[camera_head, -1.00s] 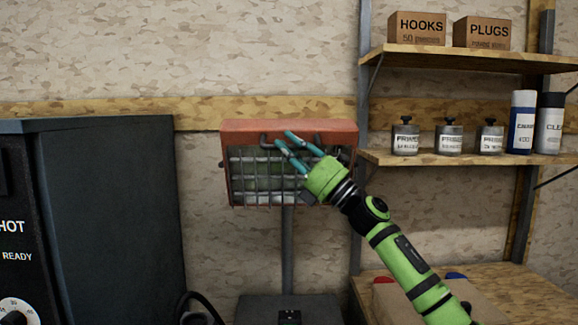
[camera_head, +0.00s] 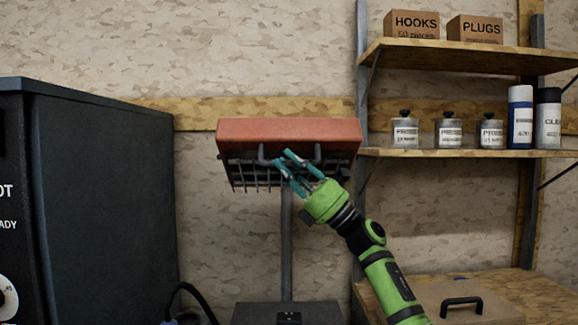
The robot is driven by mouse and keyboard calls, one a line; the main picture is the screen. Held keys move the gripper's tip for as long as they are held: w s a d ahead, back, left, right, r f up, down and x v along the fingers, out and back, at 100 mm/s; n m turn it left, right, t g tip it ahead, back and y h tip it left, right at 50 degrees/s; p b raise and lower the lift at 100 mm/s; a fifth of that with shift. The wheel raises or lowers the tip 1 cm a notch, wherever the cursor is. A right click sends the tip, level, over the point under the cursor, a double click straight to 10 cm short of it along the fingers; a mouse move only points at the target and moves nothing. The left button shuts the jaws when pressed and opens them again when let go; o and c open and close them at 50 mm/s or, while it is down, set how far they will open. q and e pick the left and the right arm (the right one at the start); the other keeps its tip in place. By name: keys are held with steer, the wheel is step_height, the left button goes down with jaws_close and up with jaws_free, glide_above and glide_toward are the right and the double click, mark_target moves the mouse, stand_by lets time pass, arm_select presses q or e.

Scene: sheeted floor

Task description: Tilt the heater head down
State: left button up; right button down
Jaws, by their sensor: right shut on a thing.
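The heater head (camera_head: 285,131) is an orange-red box on a grey post (camera_head: 287,240) in front of the wall. Its top faces me and its wire grille (camera_head: 250,180) points downward, seen edge-on below. A dark bar handle (camera_head: 268,156) runs across its front edge. My right gripper (camera_head: 287,168), green with teal fingers, is shut on the handle. The fingers hide the middle of the bar. My left gripper is not in view.
A dark cabinet (camera_head: 105,205) with a dial stands at the left. Shelves at the right hold cans (camera_head: 448,131), bottles (camera_head: 520,118) and boxes (camera_head: 411,24). A case with a black handle (camera_head: 462,302) lies on the bench at the lower right.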

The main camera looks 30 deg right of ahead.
steer(key=shift+f, duration=0.2)
steer(key=c, duration=1.1)
jaws_free()
steer(key=shift+d, duration=0.1)
steer(key=v, duration=1.2)
